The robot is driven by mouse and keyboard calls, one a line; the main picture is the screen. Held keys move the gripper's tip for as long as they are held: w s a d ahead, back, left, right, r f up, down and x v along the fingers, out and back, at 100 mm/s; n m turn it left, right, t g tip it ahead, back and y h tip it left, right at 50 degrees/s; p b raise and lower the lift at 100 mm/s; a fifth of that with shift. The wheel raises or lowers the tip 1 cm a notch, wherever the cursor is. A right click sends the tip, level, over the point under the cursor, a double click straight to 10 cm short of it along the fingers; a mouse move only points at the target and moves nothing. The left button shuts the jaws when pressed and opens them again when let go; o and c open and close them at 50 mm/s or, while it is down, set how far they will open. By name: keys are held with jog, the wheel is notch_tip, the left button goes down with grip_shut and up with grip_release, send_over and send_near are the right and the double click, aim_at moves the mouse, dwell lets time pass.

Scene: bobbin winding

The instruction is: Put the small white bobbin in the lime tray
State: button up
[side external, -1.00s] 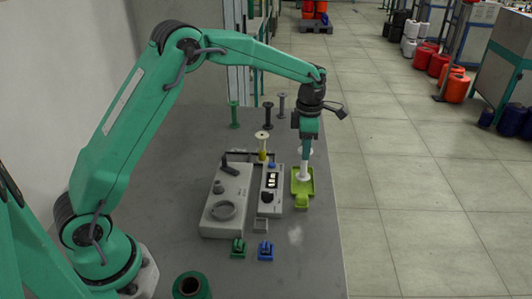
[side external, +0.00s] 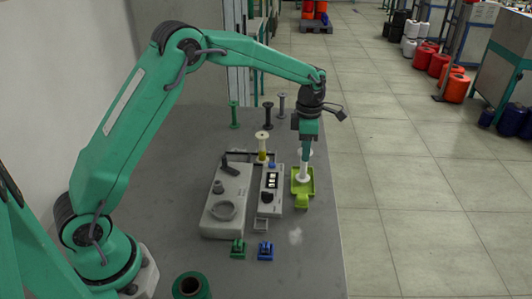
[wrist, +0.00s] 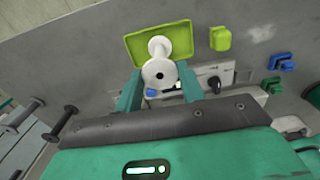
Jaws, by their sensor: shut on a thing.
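The small white bobbin (side external: 303,172) is upright at the lime tray (side external: 309,185), within its outline in the side external view. In the wrist view the bobbin (wrist: 159,73) shows end-on between my two fingers, in front of the lime tray (wrist: 181,39). My gripper (side external: 305,152) is shut on the bobbin from above. Whether the bobbin's bottom touches the tray floor is hard to tell.
A grey winding machine (side external: 226,200) and a control box (side external: 270,190) stand left of the tray. A yellow-wound bobbin (side external: 262,146) stands behind the box. Green (side external: 238,249) and blue (side external: 265,250) clips lie at the front. The table's right edge is close to the tray.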

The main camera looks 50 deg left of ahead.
jog(key=shift+f, duration=0.6)
dwell(0.4)
jog(key=o, duration=0.9)
jog(key=shift+r, duration=0.2)
jog(key=shift+r, duration=3.35)
